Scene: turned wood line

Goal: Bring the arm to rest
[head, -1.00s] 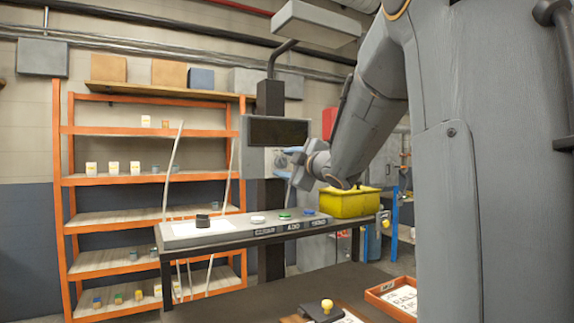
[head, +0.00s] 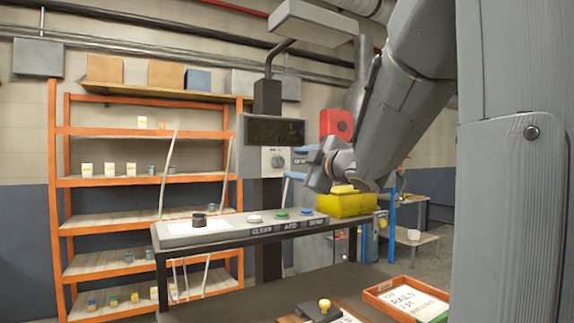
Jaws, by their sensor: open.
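My arm crosses the right side of the head view, reaching down and left. My gripper (head: 322,172) is at its far end, raised above the right part of the bench with the buttons and pointing left. The jaws are small and partly hidden by the wrist, and I see nothing held in them. The arm is clear of the bench top.
A dark screen (head: 275,131) stands behind. An orange shelf rack (head: 150,181) is at left. An orange tray (head: 372,292) is in front.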

